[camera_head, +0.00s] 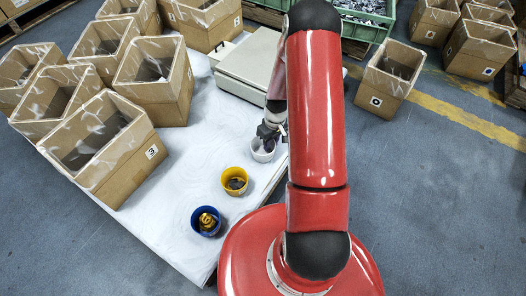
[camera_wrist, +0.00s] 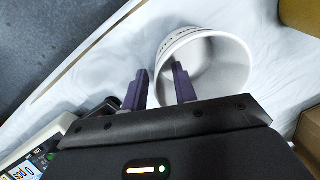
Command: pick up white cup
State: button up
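The white cup (camera_head: 258,156) stands on the white-covered table near its right edge in the head view. In the wrist view the cup (camera_wrist: 236,62) shows its open mouth, and its inside looks empty where I can see it. My gripper (camera_head: 266,138) is at the cup's rim. In the wrist view my gripper (camera_wrist: 160,82) has its two dark purple fingers apart, one reaching inside the cup's mouth and the other outside, with the cup's wall between them. A gap shows between the outer finger and the wall. My gripper hides part of the rim.
A yellow cup (camera_head: 235,174) and a blue cup (camera_head: 197,223) holding brass-coloured parts stand nearer the front. A scale (camera_head: 248,62) stands behind the white cup. Several cardboard boxes (camera_head: 122,172) line the table's left side. The table's front left (camera_head: 165,215) is clear.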

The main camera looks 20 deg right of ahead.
jog(key=shift+f, duration=0.3)
grip_shut()
jog(key=shift+r, duration=0.1)
